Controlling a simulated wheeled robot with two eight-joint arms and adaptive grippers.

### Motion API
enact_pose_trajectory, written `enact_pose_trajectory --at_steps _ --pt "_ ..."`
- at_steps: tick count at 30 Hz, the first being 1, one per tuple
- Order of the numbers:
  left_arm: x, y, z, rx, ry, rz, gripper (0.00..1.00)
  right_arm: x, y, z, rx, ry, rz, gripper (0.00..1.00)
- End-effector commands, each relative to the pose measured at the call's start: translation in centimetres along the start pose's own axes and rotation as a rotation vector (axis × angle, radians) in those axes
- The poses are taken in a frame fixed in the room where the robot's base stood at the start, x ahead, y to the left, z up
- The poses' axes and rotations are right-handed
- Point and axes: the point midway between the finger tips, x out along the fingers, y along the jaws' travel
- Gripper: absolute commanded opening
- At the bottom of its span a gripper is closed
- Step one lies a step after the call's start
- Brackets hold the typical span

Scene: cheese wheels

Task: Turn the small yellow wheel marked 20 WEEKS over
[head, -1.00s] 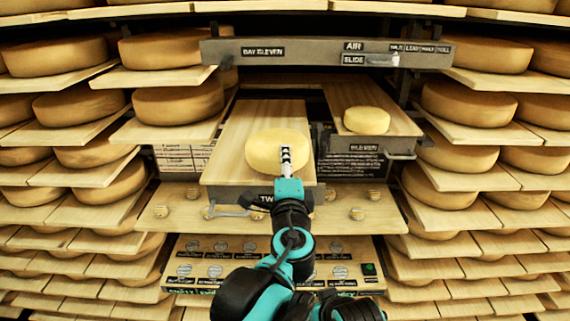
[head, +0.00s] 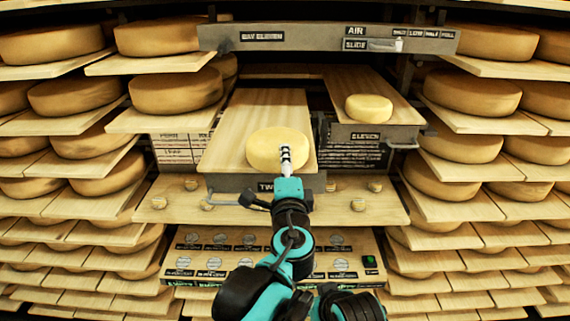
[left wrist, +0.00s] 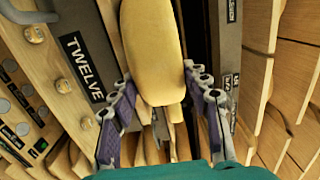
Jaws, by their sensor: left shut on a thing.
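A small pale yellow wheel (head: 270,142) is at the front part of the wooden board labelled TWELVE (head: 230,150). No 20 WEEKS mark can be read on it. My left gripper (head: 286,157) is shut on this wheel at its front side. In the left wrist view the wheel (left wrist: 150,45) fills the space between the two fingers (left wrist: 160,92). I cannot tell whether its underside touches the board. A second small yellow wheel (head: 369,108) sits flat on the board labelled ELEVEN, behind and to the right. My right gripper is not in view.
A grey beam (head: 310,39) with AIR and SLIDE labels crosses above the boards. Racks of large wheels, such as this one (head: 176,92), stand on both sides. A lower shelf (head: 330,205) with small knobs and a panel of round discs (head: 330,265) lie below.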

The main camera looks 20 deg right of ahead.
Motion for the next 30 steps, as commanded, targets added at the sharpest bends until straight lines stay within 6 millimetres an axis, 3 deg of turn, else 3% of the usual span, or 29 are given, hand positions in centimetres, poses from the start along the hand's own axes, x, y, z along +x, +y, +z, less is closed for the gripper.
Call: enact_pose_trajectory --at_steps 11,12,14,25,30 --pt "0.0 0.4 0.0 0.002 0.0 -0.001 0.0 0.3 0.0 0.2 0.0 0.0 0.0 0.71" --pt "0.0 0.3 0.0 0.002 0.0 -0.001 0.54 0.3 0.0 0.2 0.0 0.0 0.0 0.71" --pt "0.0 0.3 0.0 0.002 0.0 -0.001 0.7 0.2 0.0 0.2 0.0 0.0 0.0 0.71" --pt "-0.3 0.5 0.0 -0.001 0.001 0.001 0.71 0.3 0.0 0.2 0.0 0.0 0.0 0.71" --pt "-2.7 0.4 -0.1 0.0 0.003 0.0 0.71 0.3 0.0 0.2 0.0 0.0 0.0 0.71"
